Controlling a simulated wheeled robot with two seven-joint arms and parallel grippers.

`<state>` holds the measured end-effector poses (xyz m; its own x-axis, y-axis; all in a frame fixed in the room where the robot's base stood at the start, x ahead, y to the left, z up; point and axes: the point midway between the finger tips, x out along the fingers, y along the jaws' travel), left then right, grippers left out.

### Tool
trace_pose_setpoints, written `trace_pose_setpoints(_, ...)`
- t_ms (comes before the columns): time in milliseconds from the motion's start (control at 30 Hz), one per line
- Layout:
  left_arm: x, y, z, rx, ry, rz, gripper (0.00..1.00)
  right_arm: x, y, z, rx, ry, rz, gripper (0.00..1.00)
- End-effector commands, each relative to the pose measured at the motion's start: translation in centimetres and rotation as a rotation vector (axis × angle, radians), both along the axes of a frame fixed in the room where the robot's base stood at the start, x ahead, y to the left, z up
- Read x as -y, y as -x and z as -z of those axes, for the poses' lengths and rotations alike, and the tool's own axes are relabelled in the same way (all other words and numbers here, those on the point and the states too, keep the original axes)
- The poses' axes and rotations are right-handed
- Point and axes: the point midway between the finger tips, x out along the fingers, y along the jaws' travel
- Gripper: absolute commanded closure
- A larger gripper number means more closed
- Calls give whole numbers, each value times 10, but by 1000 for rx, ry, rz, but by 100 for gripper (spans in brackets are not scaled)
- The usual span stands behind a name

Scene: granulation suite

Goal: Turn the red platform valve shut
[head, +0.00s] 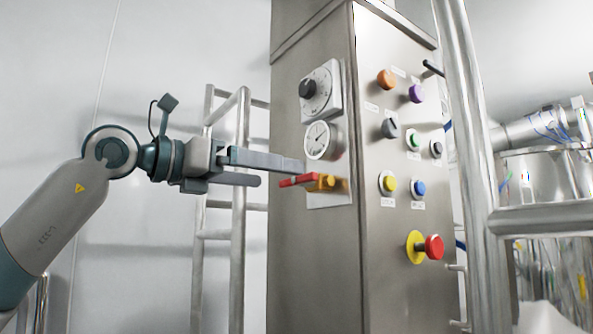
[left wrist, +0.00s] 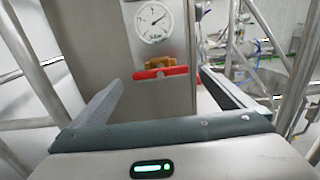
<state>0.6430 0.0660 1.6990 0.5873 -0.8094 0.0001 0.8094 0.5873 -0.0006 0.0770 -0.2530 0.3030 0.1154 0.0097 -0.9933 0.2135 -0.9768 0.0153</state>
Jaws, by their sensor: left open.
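The red valve handle (head: 298,181) sits on a brass-coloured valve body (head: 322,182) low on the left face of a steel cabinet. In the left wrist view the red handle (left wrist: 160,72) lies level across the picture, with the brass body (left wrist: 160,62) just above it. My left gripper (head: 282,172) is open, its fingers reaching toward the valve from the left. In the left wrist view the handle shows between the two spread fingers (left wrist: 160,84), beyond their tips. I see no grip on it. My right gripper is not in view.
A dial gauge (head: 320,140) and a black knob (head: 308,89) sit above the valve on the steel cabinet (head: 300,235). Several coloured buttons and a red emergency button (head: 434,247) are on its right face. Metal rails (head: 240,200) stand behind my left arm, others at right (head: 470,130).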

Motion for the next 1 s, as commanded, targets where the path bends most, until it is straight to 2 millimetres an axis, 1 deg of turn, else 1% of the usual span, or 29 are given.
trace_pose_setpoints(33, 8, -6, -4, -2, -1, 1, 0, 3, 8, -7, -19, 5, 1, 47)
trace_pose_setpoints(67, 13, -9, -4, -1, -1, 1, 0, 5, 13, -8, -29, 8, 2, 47)
trace_pose_setpoints(233, 36, -25, -3, -1, 0, 2, 0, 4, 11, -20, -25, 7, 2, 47)
trace_pose_setpoints(400, 50, -37, -3, -1, -1, 0, 0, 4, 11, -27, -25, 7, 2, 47)
trace_pose_setpoints(567, 57, -41, -1, 1, 1, 0, 0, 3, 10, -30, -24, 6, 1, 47)
trace_pose_setpoints(867, 57, -42, -1, 1, 1, -1, 0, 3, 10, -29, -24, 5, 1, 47)
trace_pose_setpoints(967, 57, -42, -1, 1, 1, -1, 21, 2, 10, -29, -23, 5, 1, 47)
trace_pose_setpoints(1000, 57, -42, -1, 1, 1, -1, 31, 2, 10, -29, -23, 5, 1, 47)
